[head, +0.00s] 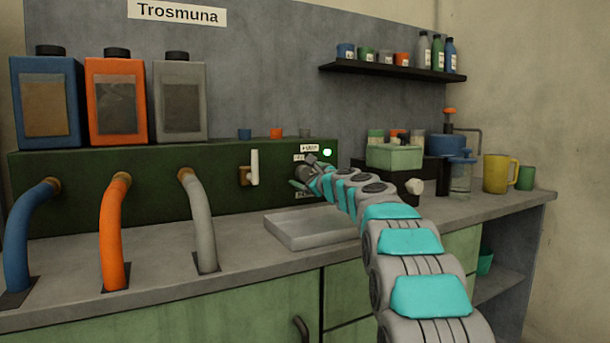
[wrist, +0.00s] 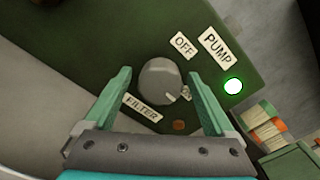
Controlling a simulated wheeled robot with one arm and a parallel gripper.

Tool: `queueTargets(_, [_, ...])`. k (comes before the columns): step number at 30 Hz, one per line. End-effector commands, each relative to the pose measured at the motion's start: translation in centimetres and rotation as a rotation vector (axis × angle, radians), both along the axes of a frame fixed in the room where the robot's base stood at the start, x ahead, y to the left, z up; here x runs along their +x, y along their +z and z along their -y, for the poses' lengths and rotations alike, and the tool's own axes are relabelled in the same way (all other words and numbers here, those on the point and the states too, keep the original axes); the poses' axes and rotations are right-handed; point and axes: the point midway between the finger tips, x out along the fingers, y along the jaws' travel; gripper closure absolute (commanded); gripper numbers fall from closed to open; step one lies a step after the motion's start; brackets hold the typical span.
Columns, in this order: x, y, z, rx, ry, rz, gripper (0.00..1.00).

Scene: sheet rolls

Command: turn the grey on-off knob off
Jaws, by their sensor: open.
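The grey knob (wrist: 158,80) is on the front of the dark green panel (wrist: 100,38). Its pale mark points to the lower right in the wrist view, towards a small label mostly hidden by a finger. The OFF label (wrist: 182,45) is to its upper right, beside the PUMP label (wrist: 216,47). A round lamp (wrist: 232,86) glows green-white. My gripper (wrist: 158,84) is open, with one finger on each side of the knob and visible gaps between. In the head view my gripper (head: 305,177) is at the panel and largely hides the knob.
A FILTER label (wrist: 141,107) is beside the knob. A white-handled lever (head: 254,168) is left of my gripper on the panel. A shallow metal tray (head: 300,240) lies below. A green box (head: 393,157) stands to the right, close to my arm.

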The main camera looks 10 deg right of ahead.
Motion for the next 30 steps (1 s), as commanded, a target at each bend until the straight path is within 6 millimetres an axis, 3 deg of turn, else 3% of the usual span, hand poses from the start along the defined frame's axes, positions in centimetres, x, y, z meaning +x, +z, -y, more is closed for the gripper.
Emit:
queueTargets(4, [-0.03,0.03,-0.02,-0.001,0.0,0.0,0.13])
queueTargets(26, [-0.05,0.05,-0.05,-0.001,0.001,0.001,0.95])
queueTargets(30, [-0.03,0.04,-0.07,-0.004,0.001,0.001,0.96])
